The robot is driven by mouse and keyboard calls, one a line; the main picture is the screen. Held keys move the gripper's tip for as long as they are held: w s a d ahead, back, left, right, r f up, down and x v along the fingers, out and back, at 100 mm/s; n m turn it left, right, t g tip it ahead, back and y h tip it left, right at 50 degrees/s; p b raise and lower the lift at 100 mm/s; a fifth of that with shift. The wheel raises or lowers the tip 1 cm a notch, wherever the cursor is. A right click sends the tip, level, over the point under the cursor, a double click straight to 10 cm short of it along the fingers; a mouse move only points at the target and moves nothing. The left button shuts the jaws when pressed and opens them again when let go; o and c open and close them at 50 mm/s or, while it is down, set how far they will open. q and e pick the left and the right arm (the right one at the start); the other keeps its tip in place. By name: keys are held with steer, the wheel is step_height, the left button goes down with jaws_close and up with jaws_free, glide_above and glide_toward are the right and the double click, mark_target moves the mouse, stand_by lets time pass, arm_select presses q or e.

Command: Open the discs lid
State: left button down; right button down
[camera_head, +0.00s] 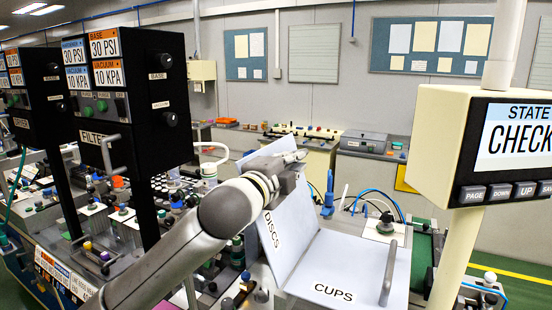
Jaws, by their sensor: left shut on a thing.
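The discs lid (292,232) is a pale panel labelled DISCS. It is raised and stands tilted up steeply at the centre of the view. My left arm comes in from the lower left, and my left gripper (290,160) is at the lid's upper part, shut on it. The exact grip and the lid's handle are hidden behind the gripper and wrist. To the right, the cups lid (340,268), labelled CUPS, lies down flat with a grey bar handle (388,272). My right gripper is not in view.
A black control box (130,100) with pressure labels stands left of my arm. A cream display box (490,150) reading CHECK stands on a post at the right. Blue hoses (385,200) and a green strip (420,262) lie behind the cups lid.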

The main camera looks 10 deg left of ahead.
arm_select(q)
steer(key=shift+s+d+r+m, duration=0.1)
steer(key=shift+s+d+m, duration=0.2)
steer(key=shift+d, duration=0.25)
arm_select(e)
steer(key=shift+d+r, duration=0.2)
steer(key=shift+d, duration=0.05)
arm_select(q)
steer(key=shift+w, duration=0.1)
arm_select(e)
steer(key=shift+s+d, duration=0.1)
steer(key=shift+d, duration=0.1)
arm_select(q)
steer(key=c, duration=1.6)
jaws_free()
steer(key=shift+o, duration=0.7)
steer(key=shift+s+f, duration=0.45)
steer(key=shift+f, duration=0.05)
steer(key=v, duration=1.1)
steer(key=shift+a+r, duration=0.3)
steer(key=shift+r, duration=0.2)
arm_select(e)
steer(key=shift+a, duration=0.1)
